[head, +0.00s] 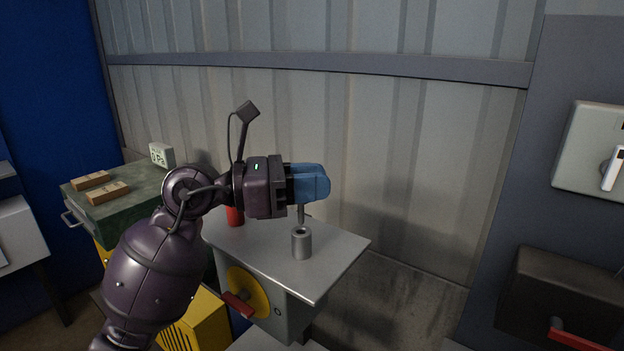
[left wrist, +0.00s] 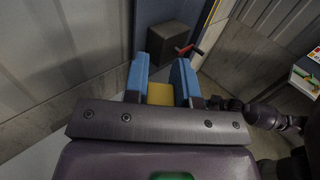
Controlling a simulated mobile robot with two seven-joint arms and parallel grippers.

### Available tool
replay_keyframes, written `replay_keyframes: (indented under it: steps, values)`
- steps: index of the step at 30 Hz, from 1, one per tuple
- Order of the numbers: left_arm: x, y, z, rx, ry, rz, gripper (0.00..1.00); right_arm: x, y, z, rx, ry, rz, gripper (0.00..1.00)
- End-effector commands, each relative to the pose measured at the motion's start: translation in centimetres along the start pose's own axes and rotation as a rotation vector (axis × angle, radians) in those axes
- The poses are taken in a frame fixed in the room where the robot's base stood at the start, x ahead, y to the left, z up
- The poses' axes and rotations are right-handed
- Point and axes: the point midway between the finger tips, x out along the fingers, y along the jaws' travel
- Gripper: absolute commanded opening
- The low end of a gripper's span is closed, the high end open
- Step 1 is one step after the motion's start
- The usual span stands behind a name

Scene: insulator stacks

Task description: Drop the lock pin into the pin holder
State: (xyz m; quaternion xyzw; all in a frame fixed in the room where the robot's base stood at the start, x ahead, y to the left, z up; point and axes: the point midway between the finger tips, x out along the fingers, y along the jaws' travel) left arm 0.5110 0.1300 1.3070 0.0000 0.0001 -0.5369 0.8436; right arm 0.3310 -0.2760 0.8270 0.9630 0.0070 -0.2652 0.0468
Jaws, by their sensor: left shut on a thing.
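My left gripper (head: 312,183), with blue fingers, reaches in from the left. It is shut on the lock pin (head: 301,215), whose thin grey shaft hangs upright below the fingers. The pin's upper part is hidden by the fingers in the head view. The pin holder (head: 301,246), a short grey cylinder with a hole in its top, stands on the metal table. The pin's tip shows just above the holder's opening, with a small gap. In the left wrist view, a yellow piece (left wrist: 160,94) sits between the blue fingers (left wrist: 160,80). My right gripper is not visible.
The metal table (head: 335,249) has free room right of the holder. A red object (head: 234,216) stands behind my arm. A green bench (head: 135,188) with wooden blocks is at left. A dark box with a red handle (head: 572,335) is at right.

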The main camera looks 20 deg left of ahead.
Motion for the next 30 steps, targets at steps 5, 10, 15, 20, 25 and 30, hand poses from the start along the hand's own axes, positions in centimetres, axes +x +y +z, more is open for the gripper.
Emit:
replay_keyframes:
  steps: [5, 10, 15, 20, 25, 30]
  values:
    - [0.0, 0.0, 0.0, 0.000, 0.000, 0.000, 0.01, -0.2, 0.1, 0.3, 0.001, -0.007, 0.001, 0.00]
    - [0.0, 0.0, 0.0, 0.001, 0.001, 0.000, 0.01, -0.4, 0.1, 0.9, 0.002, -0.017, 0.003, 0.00]
    - [0.0, 0.0, 0.1, 0.001, -0.001, 0.000, 0.01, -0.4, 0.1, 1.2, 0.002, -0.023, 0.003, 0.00]
    - [0.0, 0.0, 0.0, 0.000, -0.001, 0.000, 0.01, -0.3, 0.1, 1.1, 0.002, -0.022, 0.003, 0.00]
    - [0.0, 0.0, 0.0, 0.001, 0.001, 0.000, 0.01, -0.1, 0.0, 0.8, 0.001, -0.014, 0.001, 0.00]
    - [0.0, 0.0, 0.0, 0.000, 0.000, -0.001, 0.01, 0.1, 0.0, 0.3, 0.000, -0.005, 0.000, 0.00]
